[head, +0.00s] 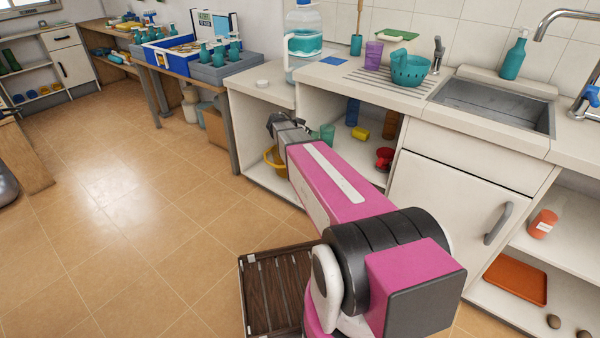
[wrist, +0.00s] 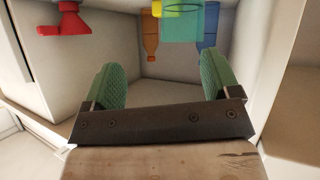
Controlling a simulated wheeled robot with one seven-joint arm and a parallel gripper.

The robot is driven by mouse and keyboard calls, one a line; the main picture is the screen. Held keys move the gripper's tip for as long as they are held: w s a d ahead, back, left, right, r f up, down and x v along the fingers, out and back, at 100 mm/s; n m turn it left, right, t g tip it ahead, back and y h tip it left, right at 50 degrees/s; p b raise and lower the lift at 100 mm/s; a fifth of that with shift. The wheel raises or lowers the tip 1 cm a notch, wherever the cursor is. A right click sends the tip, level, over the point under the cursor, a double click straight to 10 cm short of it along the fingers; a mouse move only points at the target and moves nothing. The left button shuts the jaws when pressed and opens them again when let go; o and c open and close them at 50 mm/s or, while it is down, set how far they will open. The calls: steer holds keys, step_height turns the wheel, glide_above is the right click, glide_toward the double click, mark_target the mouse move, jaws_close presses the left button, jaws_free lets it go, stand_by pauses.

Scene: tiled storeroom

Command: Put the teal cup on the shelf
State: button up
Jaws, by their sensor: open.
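A translucent teal-green cup (head: 327,133) stands inside the open cabinet under the counter, just right of my gripper in the head view. In the wrist view the cup (wrist: 182,24) is at the top edge, partly cut off, beyond the fingertips and not between them. My gripper (wrist: 160,72) is open and empty, its two green ribbed fingers wide apart. In the head view my gripper (head: 277,122) is at the cabinet opening, partly hidden by my arm.
The counter edge is above.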

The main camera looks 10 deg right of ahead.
steer(key=s+a+f+n+g+y, duration=0.1)
steer(key=s+a+n+y, duration=0.3)
steer(key=s, duration=0.5)
steer(key=s+a+f+n+g+y, duration=0.1)
steer(key=s+a+f+n+y, duration=0.2)
steer(key=s, duration=0.6)
steer(key=s+a+f+n+g+y, duration=0.1)
steer(key=s+a+n+y, duration=0.3)
steer(key=s, duration=0.5)
steer(key=shift+s+a+f+n+y, duration=0.3)
steer(key=shift+a+f+n, duration=0.25)
steer(key=shift+n, duration=0.65)
